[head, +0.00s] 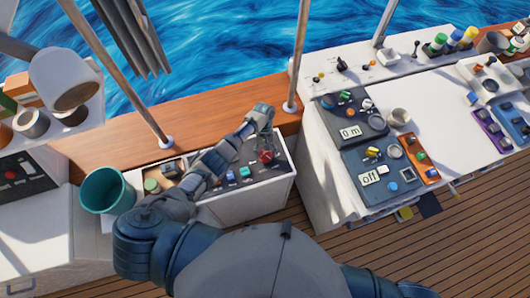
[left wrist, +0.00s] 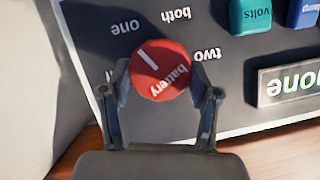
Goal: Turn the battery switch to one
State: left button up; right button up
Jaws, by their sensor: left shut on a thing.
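The battery switch (left wrist: 162,72) is a round red knob with a white pointer line, on a dark panel (left wrist: 225,85). In the left wrist view its labels "one", "both" and "two" appear upside down around it, and another label at the left is mostly hidden. The white line points up-left, roughly toward "one". My left gripper (left wrist: 160,95) is shut on the knob, with one finger on each side. In the head view the left gripper (head: 264,140) is over the red knob (head: 265,157) on the white box. My right gripper is not in view.
A teal bucket (head: 108,190) stands left of the white box (head: 262,200). A larger console (head: 450,125) with several panels is at the right. Metal poles (head: 300,55) rise behind. In the left wrist view, teal "volts" (left wrist: 250,16) and blue (left wrist: 303,12) buttons and a display (left wrist: 290,82) are close by.

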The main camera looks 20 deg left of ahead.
pick_arm(q)
jog(key=shift+s+d+f, duration=0.15)
jog(key=shift+s+f, duration=0.05)
jog(key=shift+s, duration=0.1)
jog(key=o, duration=1.2)
jog(key=shift+r, duration=0.1)
jog(key=shift+c, duration=0.2)
jog(key=shift+w+r, duration=0.1)
jog(key=shift+w+r, duration=0.2)
jog(key=shift+r, duration=0.05)
jog(key=v, duration=1.1)
